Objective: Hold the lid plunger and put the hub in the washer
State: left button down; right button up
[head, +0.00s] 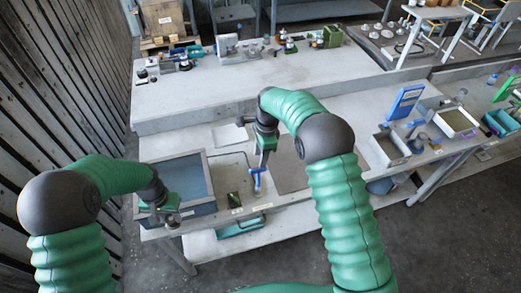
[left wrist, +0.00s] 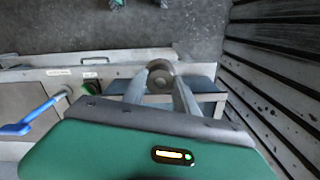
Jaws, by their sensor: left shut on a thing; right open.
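My left gripper (left wrist: 160,88) is shut on a round grey metal piece with a central opening, likely the hub (left wrist: 159,68). In the head view this gripper (head: 165,222) is at the front left corner of an open blue-grey bin, likely the washer (head: 182,176); the held piece is hard to make out there. A blue T-shaped handle, likely the lid plunger (head: 256,179), stands right of the bin; it also shows at the left of the left wrist view (left wrist: 16,129). My right gripper (head: 263,160) is open and points down just above the handle; contact is unclear.
A small dark and green item (head: 234,199) sits by the front edge. A white sheet (head: 229,135) and a dark flat panel (head: 290,171) lie on the bench. Grey trays (head: 390,149) and a blue display (head: 404,102) stand right. A dark slatted wall (head: 70,80) is close on the left.

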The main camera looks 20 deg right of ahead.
aim_at(258, 170)
jog(key=f, duration=0.6)
jog(key=a+f, duration=0.1)
jog(key=f, duration=0.2)
jog(key=shift+w, duration=0.2)
jog(key=shift+s, duration=0.1)
grip_shut()
jog(key=shift+f, duration=0.15)
